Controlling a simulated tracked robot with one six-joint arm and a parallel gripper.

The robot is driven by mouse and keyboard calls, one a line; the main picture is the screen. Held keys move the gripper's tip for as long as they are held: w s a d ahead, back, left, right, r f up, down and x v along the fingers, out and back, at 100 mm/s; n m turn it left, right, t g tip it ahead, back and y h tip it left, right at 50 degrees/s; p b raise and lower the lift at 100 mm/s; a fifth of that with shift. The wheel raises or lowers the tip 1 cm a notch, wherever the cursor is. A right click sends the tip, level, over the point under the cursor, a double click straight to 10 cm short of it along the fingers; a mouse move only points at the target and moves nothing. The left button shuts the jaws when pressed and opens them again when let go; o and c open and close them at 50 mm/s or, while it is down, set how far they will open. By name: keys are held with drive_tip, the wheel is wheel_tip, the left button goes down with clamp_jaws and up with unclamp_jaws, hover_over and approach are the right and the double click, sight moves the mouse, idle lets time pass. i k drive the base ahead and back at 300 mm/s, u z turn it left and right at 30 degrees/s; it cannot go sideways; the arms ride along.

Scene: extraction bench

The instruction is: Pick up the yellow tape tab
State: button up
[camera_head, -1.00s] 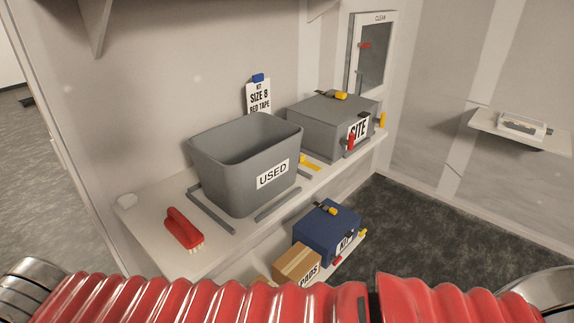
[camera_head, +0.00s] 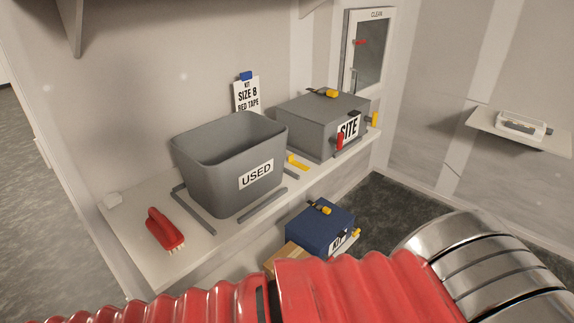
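A small yellow tab (camera_head: 297,161) lies on the bench between the grey bin and the grey box, partly hidden by the bin. Other yellow pieces show on top of the grey SITE box (camera_head: 310,125), at its right side (camera_head: 374,119), and on the blue KIT box (camera_head: 318,230), on its lid (camera_head: 322,208) and near its right edge (camera_head: 355,233). I cannot tell which is the tape tab. My gripper is not in view; only my red ribbed arm and a silver part show along the bottom.
The grey bin (camera_head: 205,175) marked USED stands on the bench (camera_head: 135,240) between dark rails. A red brush (camera_head: 164,230) lies to its left. A sign (camera_head: 247,95) with a blue clip is behind. A cardboard box (camera_head: 283,260) sits low, partly hidden by my arm. A wall shelf (camera_head: 505,132) is at right.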

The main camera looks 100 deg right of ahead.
sight(292, 160)
drive_tip(key=u, duration=0.05)
drive_tip(key=k, duration=1.7)
drive_tip(key=z, duration=1.85)
drive_tip(key=i, duration=0.7)
drive_tip(key=u, duration=0.05)
